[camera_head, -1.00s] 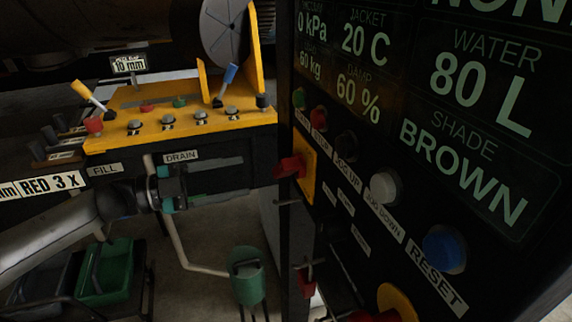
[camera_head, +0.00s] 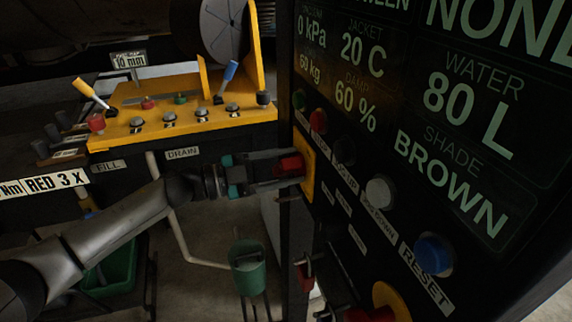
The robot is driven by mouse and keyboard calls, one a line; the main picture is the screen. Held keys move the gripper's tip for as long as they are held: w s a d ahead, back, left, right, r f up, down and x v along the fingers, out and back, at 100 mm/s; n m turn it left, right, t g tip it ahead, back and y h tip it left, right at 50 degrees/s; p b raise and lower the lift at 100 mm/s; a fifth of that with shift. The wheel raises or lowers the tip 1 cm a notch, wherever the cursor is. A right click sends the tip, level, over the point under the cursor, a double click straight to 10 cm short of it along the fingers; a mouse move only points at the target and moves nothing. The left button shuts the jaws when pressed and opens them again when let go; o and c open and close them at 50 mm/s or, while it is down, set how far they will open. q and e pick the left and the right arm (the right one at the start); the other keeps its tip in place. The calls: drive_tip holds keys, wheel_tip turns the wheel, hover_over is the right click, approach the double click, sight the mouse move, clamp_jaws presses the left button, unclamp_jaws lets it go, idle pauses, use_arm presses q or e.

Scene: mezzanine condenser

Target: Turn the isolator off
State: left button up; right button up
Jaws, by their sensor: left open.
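The red isolator handle (camera_head: 290,165) stands out from a yellow plate (camera_head: 308,166) on the left edge of the dark control panel. My left gripper (camera_head: 283,170) comes in from the left, level with the handle. Its jaws are open, with one finger above and one below the handle's outer part. I cannot tell whether either finger touches it. My right gripper is not in view.
The panel (camera_head: 400,262) carries several buttons, including a blue RESET button (camera_head: 433,255) and a white one (camera_head: 380,193). A red knob (camera_head: 368,314) sits low on the panel. A yellow console (camera_head: 185,112) with levers stands behind.

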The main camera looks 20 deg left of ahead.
use_arm(q)
clamp_jaws()
idle(0.3)
idle(0.5)
drive_tip(key=m, duration=0.1)
drive_tip(key=m+b, duration=0.1)
drive_tip(key=m, duration=0.1)
drive_tip(key=m+b, duration=0.1)
drive_tip(key=shift+s+d+f+m, duration=0.1)
drive_tip(key=shift+s+f+m, duration=0.05)
drive_tip(key=shift+f+m, duration=0.2)
drive_tip(key=m+b, duration=0.1)
drive_tip(key=m, duration=0.1)
drive_tip(key=m+b, duration=0.2)
drive_tip(key=shift+f+m, duration=0.2)
drive_tip(key=shift+m, duration=0.15)
drive_tip(key=m+b, duration=0.4)
drive_tip(key=m, duration=0.1)
drive_tip(key=shift+f, duration=0.3)
drive_tip(key=shift+m+b, duration=1.65)
drive_tip(key=shift+m, duration=0.15)
